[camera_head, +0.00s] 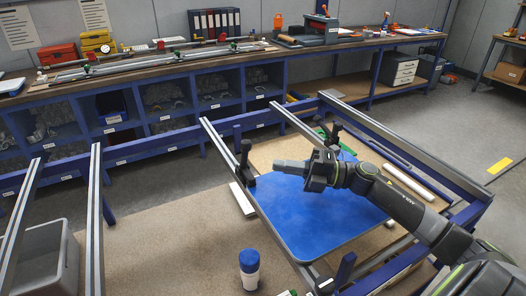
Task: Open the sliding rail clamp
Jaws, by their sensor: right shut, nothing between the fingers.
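A blue sign plate (325,217) with rounded corners lies in the frame of grey rails and blue beams. A black clamp (244,168) stands on the rail (222,145) along the plate's left side. Another black clamp (333,136) stands behind my right gripper, near the plate's far edge. My right gripper (279,165) is shut and empty, above the far part of the plate, with its fingertips pointing left towards the left clamp. It looks apart from that clamp. Whether either clamp is open or closed is too small to tell. My left gripper is out of view.
A white bottle with a blue cap (249,268) stands near the front. A grey bin (42,262) is at the lower left. More rails (95,215) cross the left side. A long blue workbench (165,68) with tools and cubbies stands along the back.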

